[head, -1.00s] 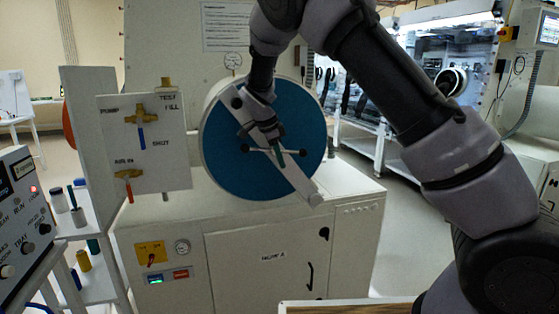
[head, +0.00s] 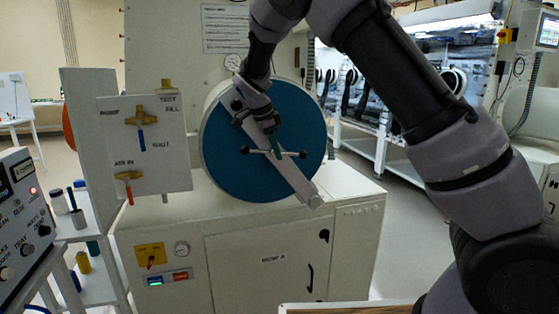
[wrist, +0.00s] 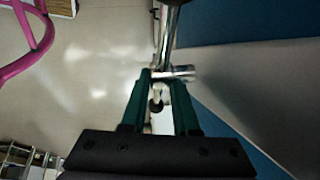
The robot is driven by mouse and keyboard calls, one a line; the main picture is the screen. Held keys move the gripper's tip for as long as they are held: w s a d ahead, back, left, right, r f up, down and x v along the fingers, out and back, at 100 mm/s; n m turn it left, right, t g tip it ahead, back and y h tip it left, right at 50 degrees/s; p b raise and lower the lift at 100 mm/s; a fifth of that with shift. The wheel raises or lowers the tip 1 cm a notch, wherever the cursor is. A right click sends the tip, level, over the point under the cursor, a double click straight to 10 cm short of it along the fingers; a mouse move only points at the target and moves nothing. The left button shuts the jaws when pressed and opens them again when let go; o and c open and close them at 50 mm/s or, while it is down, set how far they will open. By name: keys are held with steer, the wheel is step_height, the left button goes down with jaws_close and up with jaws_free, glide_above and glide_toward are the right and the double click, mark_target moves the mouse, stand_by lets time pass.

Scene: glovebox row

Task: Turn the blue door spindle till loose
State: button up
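The blue round door (head: 225,165) fronts a white cylinder in the head view, with a pale bar (head: 300,187) slanting across it. The door spindle (head: 276,153) is a metal cross handle with dark knobs at the bar's middle. My gripper (head: 273,143) is at the spindle, reaching from the upper left. In the wrist view its two green fingers (wrist: 158,82) stand apart on either side of a spindle arm with a dark knob (wrist: 156,105). A gap shows beside the knob. The metal hub (wrist: 180,72) lies at the fingertips. Contact is unclear.
A valve panel (head: 150,170) with blue and red levers stands left of the door. A control box (head: 20,215) and shelf cart are at far left. A white cabinet (head: 225,240) is below the door. A pink tubular frame (wrist: 25,50) shows in the wrist view.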

steer(key=o, duration=0.5)
steer(key=s+a, duration=0.8)
steer(key=a, duration=0.1)
steer(key=shift+s+f, duration=0.1)
steer(key=shift+f, duration=0.05)
steer(key=shift+c, duration=0.2)
steer(key=shift+w+d+r, duration=0.4)
steer(key=shift+w+d, duration=0.25)
steer(key=shift+w, duration=0.05)
steer(key=shift+v, duration=0.95)
steer(key=shift+s+a+r, duration=0.15)
steer(key=shift+a+r, duration=0.05)
steer(key=shift+r, duration=0.1)
steer(key=c, duration=0.5)
steer(key=shift+o, duration=0.2)
glide_toward(245, 148)
steer(key=shift+s+a+r, duration=0.1)
steer(key=shift+s+r, duration=0.15)
steer(key=shift+s, duration=0.7)
steer(key=shift+s+a+r, duration=0.1)
steer(key=shift+s+r, duration=0.1)
steer(key=shift+s, duration=0.7)
